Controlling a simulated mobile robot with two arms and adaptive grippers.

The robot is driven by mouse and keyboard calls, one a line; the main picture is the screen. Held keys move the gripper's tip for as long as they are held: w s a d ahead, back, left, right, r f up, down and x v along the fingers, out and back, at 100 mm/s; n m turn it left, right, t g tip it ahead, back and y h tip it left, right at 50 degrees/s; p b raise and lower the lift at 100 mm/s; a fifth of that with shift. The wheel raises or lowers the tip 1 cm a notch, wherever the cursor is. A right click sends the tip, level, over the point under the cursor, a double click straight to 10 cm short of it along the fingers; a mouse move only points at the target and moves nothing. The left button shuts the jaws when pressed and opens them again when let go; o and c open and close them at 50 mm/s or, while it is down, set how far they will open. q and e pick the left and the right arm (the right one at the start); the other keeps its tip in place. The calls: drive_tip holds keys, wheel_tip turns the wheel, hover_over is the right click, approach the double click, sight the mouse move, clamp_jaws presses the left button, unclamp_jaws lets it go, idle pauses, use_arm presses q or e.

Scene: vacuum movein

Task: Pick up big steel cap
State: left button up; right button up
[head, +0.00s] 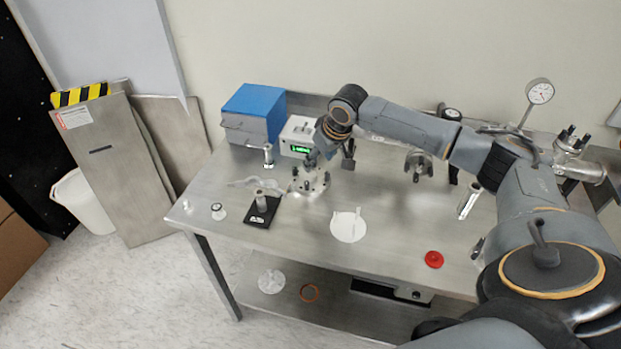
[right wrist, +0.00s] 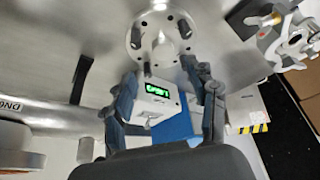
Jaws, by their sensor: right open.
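A round steel flange with several upright pegs (head: 310,184) lies on the steel table, left of its middle; it looks like the big steel cap. In the right wrist view the steel cap (right wrist: 160,35) shows at the top, just beyond my fingertips. My right gripper (head: 331,159) hangs above and slightly to the right of the cap, pointing down. In the right wrist view the gripper (right wrist: 164,75) has its fingers apart with nothing held between them. I cannot tell the exact height of the gap to the cap. My left gripper is not in view.
A white box with a green display (head: 298,135) and a blue box (head: 254,114) stand behind the cap. A black base with a cylinder (head: 262,209) is at its front left. A white disc (head: 348,227) and a red cap (head: 434,259) lie toward the front, with bare table between.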

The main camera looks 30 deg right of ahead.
sight(312, 175)
drive_tip(key=x, duration=0.3)
drive_tip(key=shift+a+f+p, duration=0.15)
drive_tip(key=shift+a+p, duration=0.1)
drive_tip(key=shift+p, duration=0.15)
drive_tip(key=x, duration=0.3)
drive_tip(key=shift+f, duration=0.2)
drive_tip(key=shift+c, duration=0.2)
drive_tip(key=c, duration=1.1)
drive_tip(key=shift+w+r, duration=0.1)
drive_tip(key=shift+r, duration=0.2)
clamp_jaws()
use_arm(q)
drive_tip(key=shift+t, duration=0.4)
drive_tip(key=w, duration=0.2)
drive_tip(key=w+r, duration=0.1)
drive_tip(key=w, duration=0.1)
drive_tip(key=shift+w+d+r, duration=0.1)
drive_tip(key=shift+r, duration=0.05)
